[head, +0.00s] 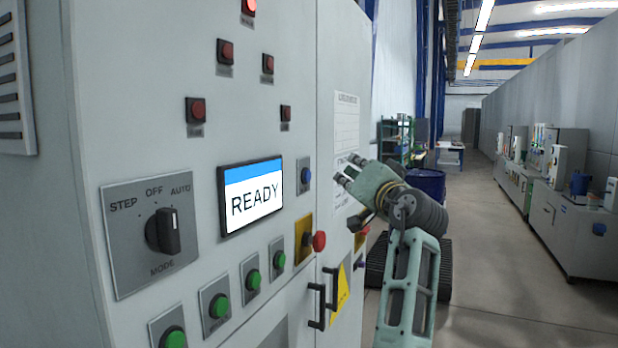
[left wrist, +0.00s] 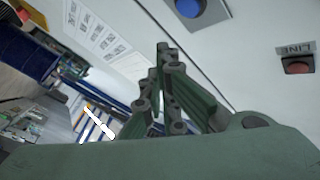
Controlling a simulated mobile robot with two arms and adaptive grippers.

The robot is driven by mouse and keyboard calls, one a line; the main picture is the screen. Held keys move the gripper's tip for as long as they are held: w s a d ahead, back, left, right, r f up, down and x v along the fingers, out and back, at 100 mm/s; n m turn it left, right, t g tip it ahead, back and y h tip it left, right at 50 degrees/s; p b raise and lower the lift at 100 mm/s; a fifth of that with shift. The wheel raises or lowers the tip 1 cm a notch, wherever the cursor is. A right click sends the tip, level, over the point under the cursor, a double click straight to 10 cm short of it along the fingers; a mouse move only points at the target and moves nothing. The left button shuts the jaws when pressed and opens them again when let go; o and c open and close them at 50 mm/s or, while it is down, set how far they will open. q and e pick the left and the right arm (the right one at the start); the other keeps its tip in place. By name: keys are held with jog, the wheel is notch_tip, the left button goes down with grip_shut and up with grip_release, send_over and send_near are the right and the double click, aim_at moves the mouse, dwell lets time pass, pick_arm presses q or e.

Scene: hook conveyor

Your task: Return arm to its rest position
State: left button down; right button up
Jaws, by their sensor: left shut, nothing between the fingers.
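My left gripper (head: 347,171) is raised in front of the right part of the grey control cabinet (head: 140,80). Its fingers are shut with nothing between them. They point left toward the panel, near the blue button (head: 306,175) and the posted paper sheet (head: 346,125). In the left wrist view the closed fingers (left wrist: 163,52) show against the cabinet face, with the blue button (left wrist: 190,6) above them. I cannot tell whether the fingertips touch the panel. My left forearm rises from the bottom of the head view. My right gripper is out of view.
The cabinet carries a mode knob (head: 163,231), a screen (head: 250,194) reading READY, green buttons, a red stop button (head: 318,241) and black door handles (head: 323,299). A blue drum (head: 427,183) stands behind my arm. The aisle floor (head: 490,240) to the right is clear, with benches beyond.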

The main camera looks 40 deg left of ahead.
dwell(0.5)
